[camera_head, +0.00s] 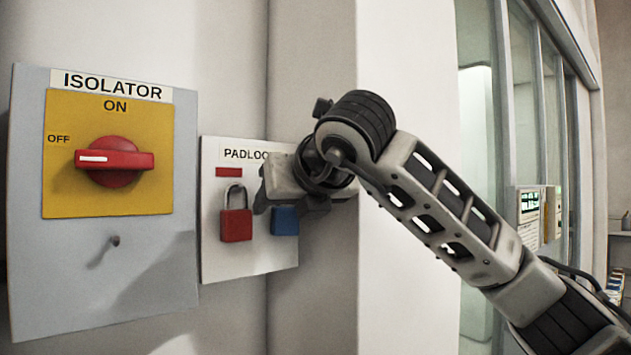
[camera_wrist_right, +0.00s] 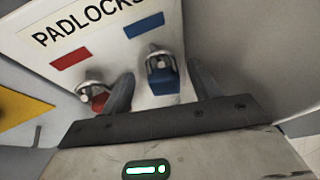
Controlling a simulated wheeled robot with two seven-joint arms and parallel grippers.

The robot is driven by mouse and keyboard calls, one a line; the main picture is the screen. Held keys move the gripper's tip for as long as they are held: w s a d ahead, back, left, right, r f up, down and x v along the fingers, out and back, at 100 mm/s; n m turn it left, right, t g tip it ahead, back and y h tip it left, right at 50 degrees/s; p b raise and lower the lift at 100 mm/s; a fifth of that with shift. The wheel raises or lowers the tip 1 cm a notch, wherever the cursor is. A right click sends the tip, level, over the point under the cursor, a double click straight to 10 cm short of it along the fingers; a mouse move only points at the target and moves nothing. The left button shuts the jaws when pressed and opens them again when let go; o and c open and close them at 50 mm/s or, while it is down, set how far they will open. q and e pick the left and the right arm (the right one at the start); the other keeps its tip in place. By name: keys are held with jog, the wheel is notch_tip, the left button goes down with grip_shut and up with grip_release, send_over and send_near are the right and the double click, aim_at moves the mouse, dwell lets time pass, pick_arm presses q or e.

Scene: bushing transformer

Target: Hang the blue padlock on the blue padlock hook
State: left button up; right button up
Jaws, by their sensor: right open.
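The blue padlock (camera_head: 285,220) is at the white PADLOCKS board, its upper part hidden by my right gripper in the head view. In the right wrist view the blue padlock (camera_wrist_right: 161,80) is below the blue label, its shackle up at a hook (camera_wrist_right: 155,52) that is hard to make out. My right gripper (camera_head: 270,206) is open in front of the board. In the wrist view its fingers (camera_wrist_right: 162,92) stand on either side of the blue padlock, with gaps visible. My left gripper is not in view.
The red padlock (camera_head: 236,222) hangs left of the blue one, close to my left-hand finger in the wrist view. The PADLOCKS board (camera_head: 222,262) is beside the grey isolator box (camera_head: 95,270) with its red switch (camera_head: 115,160). A wall pillar stands behind and right.

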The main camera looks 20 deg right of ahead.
pick_arm(q)
jog(key=b, duration=0.1)
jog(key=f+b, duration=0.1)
jog(key=b, duration=0.1)
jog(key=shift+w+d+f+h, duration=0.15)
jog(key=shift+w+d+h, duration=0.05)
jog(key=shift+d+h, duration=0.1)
pick_arm(e)
jog(key=v, duration=1.5)
jog(key=shift+s+d+r, duration=0.2)
jog(key=shift+d, duration=0.2)
